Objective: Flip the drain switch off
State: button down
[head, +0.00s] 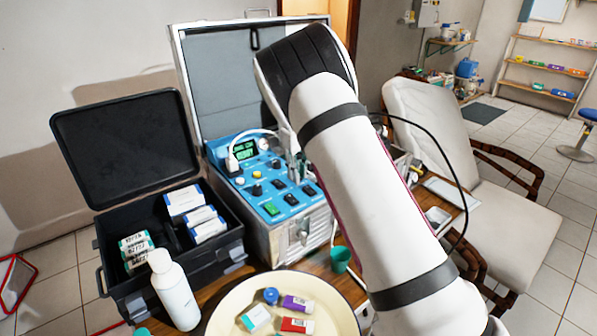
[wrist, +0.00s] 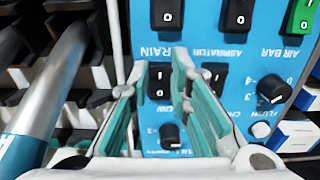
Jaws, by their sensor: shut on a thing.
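The drain switch (wrist: 167,14) is a black rocker at the top edge of the wrist view, above the partly covered label ending in "RAIN". Its upper part is cut off, so I cannot tell its position. My gripper (wrist: 165,62) has its teal-padded fingers close together, the tips just below that switch in the picture. Another black rocker switch (wrist: 160,82) shows between the fingers, and they appear shut on it; the contact is not clear. In the head view the drain switch appears to be the black rocker (head: 309,190) at the panel's right, and my arm mostly hides the gripper.
The blue control panel (head: 254,190) holds several more switches and knobs, including a green rocker (head: 271,208). An open black case (head: 165,250) stands left of it. A white bottle (head: 175,290) and a tray (head: 222,318) are in front. A grey tube (wrist: 60,85) runs close beside my gripper.

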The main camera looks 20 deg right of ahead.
jog(key=shift+w, duration=0.1)
jog(key=b, duration=0.1)
jog(key=g+b, duration=0.1)
jog(key=b, duration=0.1)
jog(key=shift+w+a+f+h, duration=0.1)
jog(key=shift+w+a+h, duration=0.05)
jog(key=shift+w+h, duration=0.15)
jog(key=shift+w+g+b, duration=0.1)
jog(key=shift+g+b, duration=0.5)
jog(key=shift+b, duration=0.25)
jog(key=shift+r+b, duration=0.2)
jog(key=shift+b, duration=0.1)
jog(key=shift+r+g+h, duration=0.1)
jog(key=shift+g+h, duration=0.2)
jog(key=c, duration=1.5)
grip_release()
